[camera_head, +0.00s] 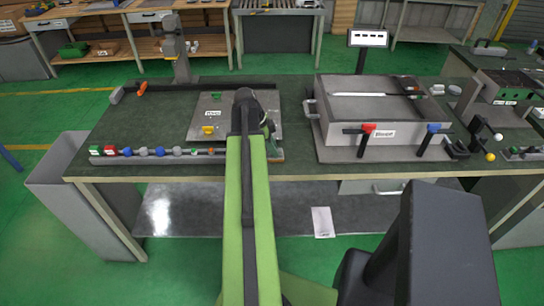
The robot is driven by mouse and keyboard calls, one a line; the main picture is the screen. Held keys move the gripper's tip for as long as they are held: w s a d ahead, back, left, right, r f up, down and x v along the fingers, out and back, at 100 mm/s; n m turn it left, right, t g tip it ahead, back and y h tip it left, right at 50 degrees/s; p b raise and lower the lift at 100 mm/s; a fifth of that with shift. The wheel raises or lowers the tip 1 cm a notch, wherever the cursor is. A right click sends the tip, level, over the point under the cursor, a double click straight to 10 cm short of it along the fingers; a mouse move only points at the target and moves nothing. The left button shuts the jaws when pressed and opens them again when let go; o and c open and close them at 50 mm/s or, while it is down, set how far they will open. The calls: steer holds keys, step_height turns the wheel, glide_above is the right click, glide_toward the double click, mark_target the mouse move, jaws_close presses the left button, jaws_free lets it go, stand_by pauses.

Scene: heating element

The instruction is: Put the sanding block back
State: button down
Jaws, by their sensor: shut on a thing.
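My green and black arm reaches forward over the dark green bench top. No other sanding block can be made out on the bench.
A rail (135,158) with several coloured knobs runs along the bench's front left edge. A grey box fixture (345,125) with red and blue clamps stands right of my gripper. A grey post (180,68) stands at the back left. Bare bench lies left of the plate.

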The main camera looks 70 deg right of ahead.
steer(key=c, duration=1.7)
jaws_free()
steer(key=shift+f, duration=0.1)
steer(key=shift+c, duration=0.2)
steer(key=o, duration=0.4)
steer(key=shift+o, duration=0.2)
steer(key=shift+r, duration=0.2)
steer(key=shift+r, duration=0.25)
steer(key=p+v, duration=1.1)
steer(key=shift+w+r, duration=0.2)
steer(key=shift+r, duration=0.05)
steer(key=shift+a, duration=0.1)
